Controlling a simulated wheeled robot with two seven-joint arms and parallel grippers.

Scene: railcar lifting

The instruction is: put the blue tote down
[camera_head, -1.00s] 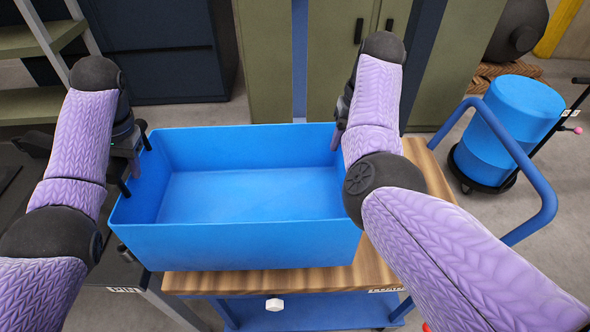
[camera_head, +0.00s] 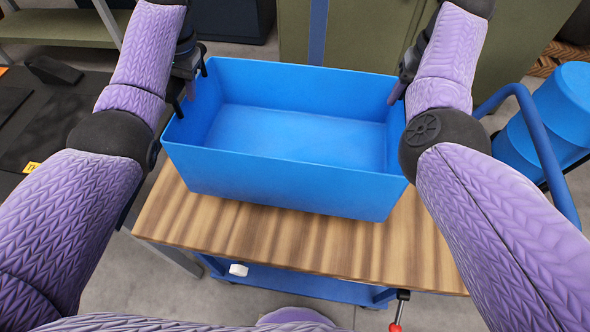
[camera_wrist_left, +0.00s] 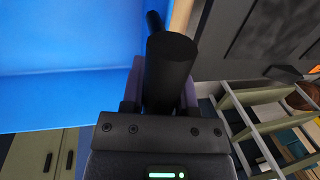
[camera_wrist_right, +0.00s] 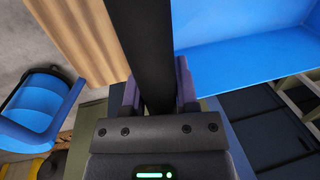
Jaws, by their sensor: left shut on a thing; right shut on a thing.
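The blue tote (camera_head: 285,180) is an empty open box, roughly level, between my two arms in the head view. It is over the wooden top of the cart (camera_head: 270,238); I cannot tell whether its bottom touches the wood. My left gripper (camera_head: 188,88) is at the tote's left end and my right gripper (camera_head: 397,88) at its right end. In the left wrist view the jaws are shut on a dark handle bar (camera_wrist_left: 168,70) beside the tote wall (camera_wrist_left: 60,60). In the right wrist view the jaws hold a similar dark bar (camera_wrist_right: 150,50).
Bare wood shows in front of the tote and to its right. A blue cart rail (camera_head: 540,140) and a blue drum (camera_head: 572,100) stand at the right. A dark bench (camera_head: 50,110) is at the left. Green cabinets (camera_head: 375,35) stand behind.

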